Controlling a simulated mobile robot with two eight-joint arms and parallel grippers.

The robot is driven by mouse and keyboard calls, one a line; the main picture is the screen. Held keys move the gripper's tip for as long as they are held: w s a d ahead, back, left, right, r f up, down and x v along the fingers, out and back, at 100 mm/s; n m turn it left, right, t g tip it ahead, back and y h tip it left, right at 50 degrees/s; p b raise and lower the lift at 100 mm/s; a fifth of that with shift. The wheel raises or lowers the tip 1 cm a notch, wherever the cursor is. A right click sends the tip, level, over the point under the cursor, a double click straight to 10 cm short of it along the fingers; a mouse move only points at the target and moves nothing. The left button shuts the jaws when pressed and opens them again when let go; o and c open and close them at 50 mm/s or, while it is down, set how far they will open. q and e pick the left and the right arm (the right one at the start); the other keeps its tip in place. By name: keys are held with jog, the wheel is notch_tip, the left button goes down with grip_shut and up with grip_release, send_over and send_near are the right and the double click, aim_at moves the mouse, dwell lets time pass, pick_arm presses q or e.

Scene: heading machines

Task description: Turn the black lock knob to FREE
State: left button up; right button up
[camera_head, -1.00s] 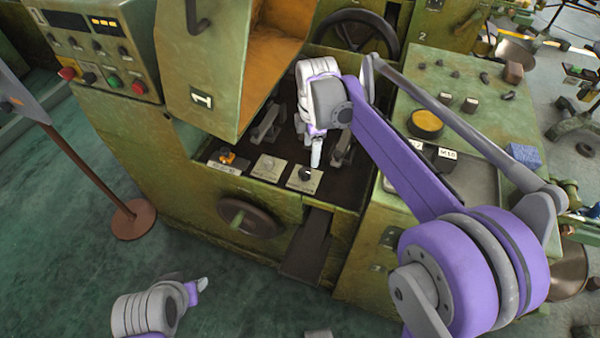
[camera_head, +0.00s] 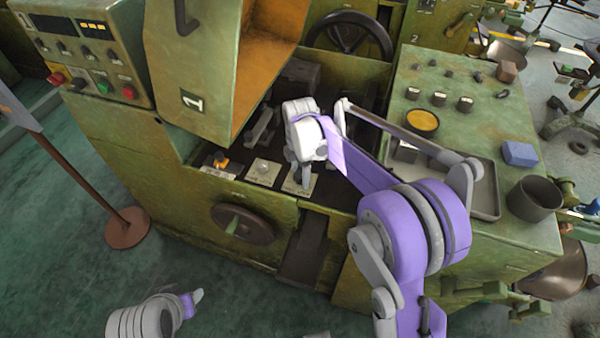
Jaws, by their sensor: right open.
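The pale plate (camera_head: 291,187) that carries the black lock knob is at the right end of a row of three plates on the green machine's front ledge. My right gripper (camera_head: 304,183) points down right over this plate and covers the knob, so its pointer and setting are hidden. The gripper is open; I cannot tell whether its fingers touch the knob. My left gripper (camera_head: 197,297) hangs low over the floor at the bottom left, away from the machine, and its fingers are too small to read.
Left of the knob plate are a middle plate (camera_head: 263,172) and a plate with an orange switch (camera_head: 221,161). A handwheel (camera_head: 243,223) sits below them. The raised guard (camera_head: 204,75) hangs close at the left. A tray (camera_head: 484,191) and a dark pot (camera_head: 534,198) stand at the right.

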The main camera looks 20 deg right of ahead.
jog(key=shift+f, duration=0.15)
grip_shut()
dwell(0.4)
